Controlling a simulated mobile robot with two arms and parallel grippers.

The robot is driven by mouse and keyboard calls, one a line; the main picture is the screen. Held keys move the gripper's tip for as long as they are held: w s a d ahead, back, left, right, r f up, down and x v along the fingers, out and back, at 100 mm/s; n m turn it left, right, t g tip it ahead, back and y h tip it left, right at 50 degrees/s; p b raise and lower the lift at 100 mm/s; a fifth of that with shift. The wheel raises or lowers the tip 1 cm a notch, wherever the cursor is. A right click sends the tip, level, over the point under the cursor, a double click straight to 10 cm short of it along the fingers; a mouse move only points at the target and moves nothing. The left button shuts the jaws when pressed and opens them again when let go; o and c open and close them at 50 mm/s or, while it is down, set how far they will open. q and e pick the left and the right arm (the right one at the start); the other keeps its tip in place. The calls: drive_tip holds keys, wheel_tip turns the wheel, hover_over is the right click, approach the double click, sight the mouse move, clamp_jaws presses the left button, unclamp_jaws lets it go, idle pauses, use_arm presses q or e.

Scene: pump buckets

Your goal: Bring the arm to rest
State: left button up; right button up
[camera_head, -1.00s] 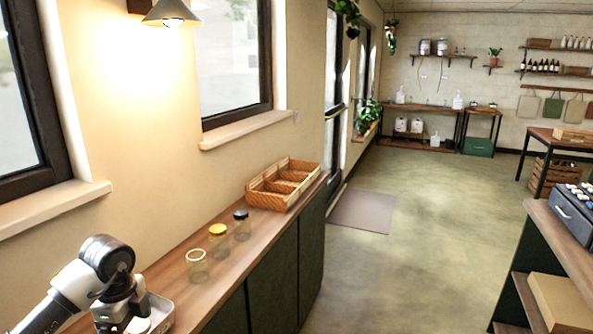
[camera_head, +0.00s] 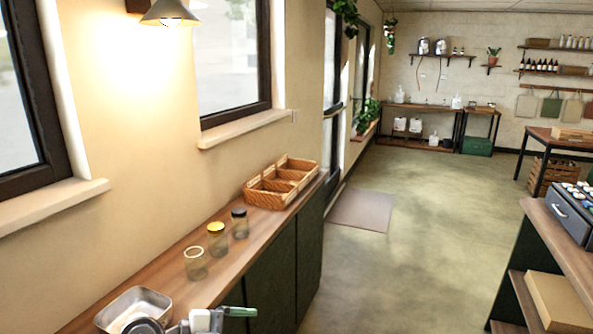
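A grey and white part (camera_head: 200,320), most likely of my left arm, shows at the bottom edge just right of the metal tray (camera_head: 163,299). I cannot tell whether these green pieces belong to the gripper or to something held. The fingertips are not clear, and the rest of this arm is cut off by the frame. My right gripper is not in view.
On the wooden counter stand an open jar (camera_head: 195,263), a yellow-lidded jar (camera_head: 217,239), a dark-lidded jar (camera_head: 240,223) and a divided wicker basket (camera_head: 281,182). The tray holds something pale. The floor (camera_head: 400,240) is clear between counter and right-hand shelf (camera_head: 553,238).

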use_arm(q)
drive_tip(key=a+r+n+t+y, duration=0.25)
drive_tip(key=r+n+t, duration=0.25)
drive_tip(key=n+t, duration=0.85)
drive_tip(key=s+a+f+n+g+y, duration=0.3)
drive_tip(key=s+a+f+n+y, duration=0.3)
drive_tip(key=a+f+n+y, duration=0.65)
drive_tip(key=s+d+f+m+g, duration=0.2)
drive_tip(key=s+f+g, duration=0.35)
drive_tip(key=s, duration=0.45)
drive_tip(key=s+d+f+m+g, duration=0.1)
drive_tip(key=s+d+f+g, duration=0.1)
drive_tip(key=s+f+g, duration=0.5)
wheel_tip(320, 180, down, 21)
drive_tip(key=s, duration=0.2)
drive_tip(key=s+a+f+g, duration=0.1)
drive_tip(key=s+a+f, duration=0.2)
drive_tip(key=s+f, duration=1.3)
drive_tip(key=shift+s+f+m, duration=0.3)
drive_tip(key=shift+f+m, duration=0.1)
drive_tip(key=shift+f, duration=0.5)
